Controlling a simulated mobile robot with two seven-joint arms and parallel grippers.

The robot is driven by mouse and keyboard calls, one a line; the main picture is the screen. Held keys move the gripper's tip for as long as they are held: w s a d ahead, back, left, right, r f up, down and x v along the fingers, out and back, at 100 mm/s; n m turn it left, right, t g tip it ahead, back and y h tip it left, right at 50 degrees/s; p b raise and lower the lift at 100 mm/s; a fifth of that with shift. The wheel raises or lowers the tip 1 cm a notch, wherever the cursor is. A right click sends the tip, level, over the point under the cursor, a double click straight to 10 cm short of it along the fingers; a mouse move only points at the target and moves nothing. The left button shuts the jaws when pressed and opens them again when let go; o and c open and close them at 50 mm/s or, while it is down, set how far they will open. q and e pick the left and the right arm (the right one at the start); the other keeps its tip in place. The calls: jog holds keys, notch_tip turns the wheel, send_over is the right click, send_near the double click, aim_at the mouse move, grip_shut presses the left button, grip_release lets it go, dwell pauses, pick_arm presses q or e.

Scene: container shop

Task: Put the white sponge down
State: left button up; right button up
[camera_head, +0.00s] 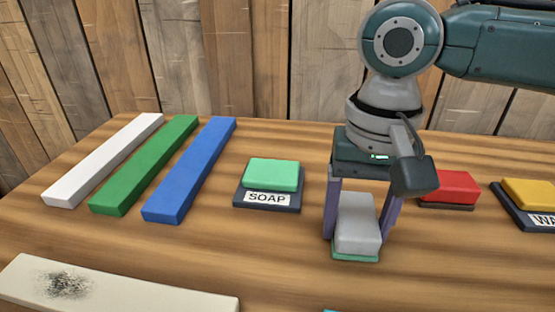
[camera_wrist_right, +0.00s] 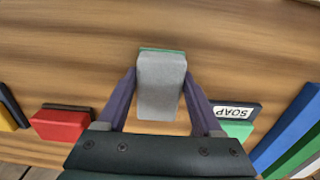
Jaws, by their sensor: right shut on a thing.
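The white sponge (camera_head: 357,218) is a pale grey-white block with a thin green layer underneath. My right gripper (camera_head: 358,236) points down and is shut on it, one purple-grey finger on each side. The sponge also shows between the fingers in the right wrist view (camera_wrist_right: 160,88), with its green layer (camera_wrist_right: 161,49) at the far edge. It is at or just above the wooden table (camera_head: 290,245); I cannot tell whether it touches. My left gripper is not in view.
Left of the sponge, a green block (camera_head: 272,173) sits on a dark pad labelled SOAP (camera_head: 267,199). White (camera_head: 105,160), green (camera_head: 145,165) and blue (camera_head: 190,170) bars lie further left. A red block (camera_head: 452,187) and a yellow block (camera_head: 535,194) are right. A smudged pale board (camera_head: 150,293) lies at front left.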

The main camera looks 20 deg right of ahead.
jog(key=shift+f, duration=0.1)
jog(key=o, duration=1.2)
